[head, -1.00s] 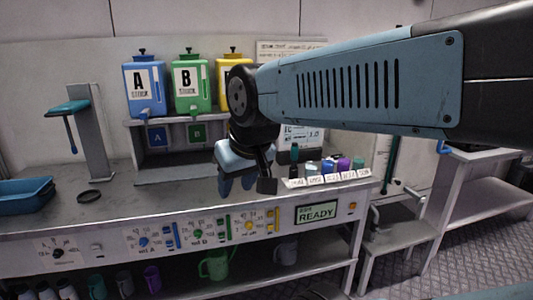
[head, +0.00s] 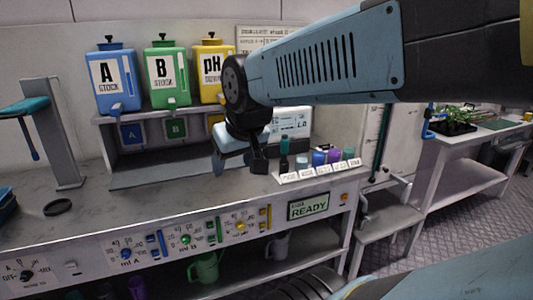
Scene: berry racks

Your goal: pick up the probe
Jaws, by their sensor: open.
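A slim upright dark piece with a teal top (head: 284,150) stands at the left end of the row of small bottles; it looks like the probe, though it is too small to be sure. Beside it is a white meter (head: 292,120) with a display, partly hidden behind my arm. My gripper (head: 238,163) hangs fingers-down over the bench in the head view, left of the dark piece and apart from it in the picture. It is open, and nothing shows between its fingers.
Small capped bottles (head: 333,156) stand behind labels at the bench's right end. Stock tanks A (head: 117,82) and B (head: 166,78) and a yellow pH tank (head: 212,68) sit on a shelf. A grey stand (head: 52,135) rises at left. The bench front (head: 140,207) is mostly clear.

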